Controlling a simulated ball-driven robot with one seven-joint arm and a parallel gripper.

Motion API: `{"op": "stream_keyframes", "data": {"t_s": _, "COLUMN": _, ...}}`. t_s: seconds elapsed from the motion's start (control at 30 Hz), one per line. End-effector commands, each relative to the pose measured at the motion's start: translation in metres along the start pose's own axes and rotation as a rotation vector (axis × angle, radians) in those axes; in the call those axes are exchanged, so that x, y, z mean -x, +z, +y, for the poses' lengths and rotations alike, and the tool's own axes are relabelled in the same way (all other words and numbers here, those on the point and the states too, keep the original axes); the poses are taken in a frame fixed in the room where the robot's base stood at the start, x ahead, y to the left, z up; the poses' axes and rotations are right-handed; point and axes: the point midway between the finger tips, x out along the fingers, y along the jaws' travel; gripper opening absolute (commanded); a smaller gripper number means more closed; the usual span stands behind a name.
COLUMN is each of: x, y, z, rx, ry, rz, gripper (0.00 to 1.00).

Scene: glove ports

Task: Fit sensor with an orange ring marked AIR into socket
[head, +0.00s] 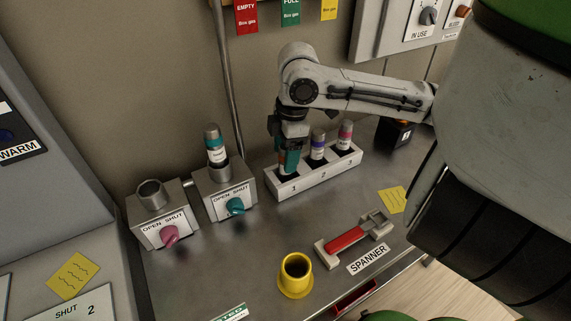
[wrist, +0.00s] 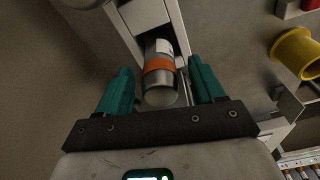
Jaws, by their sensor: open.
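The sensor with an orange ring (wrist: 159,66) stands in the rack and shows between my fingers in the wrist view. Its AIR marking cannot be read. In the head view my gripper hides it at the rack's slot 1. In the head view my gripper (head: 289,162) points down over the left end of the white rack (head: 318,177). The left socket block (head: 158,213) has an empty round mouth and a pink OPEN/SHUT knob (head: 169,235).
The right socket block (head: 228,192) has a teal knob and holds a teal-banded sensor (head: 215,146). Purple-banded (head: 318,146) and pink-banded (head: 345,135) sensors stand in the rack. A yellow cup (head: 295,277) and a red spanner (head: 347,239) are in front. Bench between blocks and cup is clear.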

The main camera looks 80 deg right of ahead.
Motion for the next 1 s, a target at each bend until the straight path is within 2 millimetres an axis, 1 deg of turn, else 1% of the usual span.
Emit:
{"op": "stream_keyframes", "data": {"t_s": 0.03, "x": -0.006, "y": 0.0, "z": 0.0004, "rx": -0.001, "ry": 0.0, "rz": 0.001, "gripper": 0.68}}
{"op": "stream_keyframes", "data": {"t_s": 0.13, "x": -0.0135, "y": 0.0, "z": 0.0004, "rx": 0.0, "ry": 0.0, "rz": 0.0, "gripper": 0.68}}
{"op": "stream_keyframes", "data": {"t_s": 0.4, "x": -0.0157, "y": -0.0001, "z": 0.0005, "rx": 0.0, "ry": 0.001, "rz": 0.0, "gripper": 0.67}}
{"op": "stream_keyframes", "data": {"t_s": 1.0, "x": -0.0154, "y": -0.0002, "z": 0.0005, "rx": 0.0, "ry": 0.001, "rz": 0.0, "gripper": 0.09}}
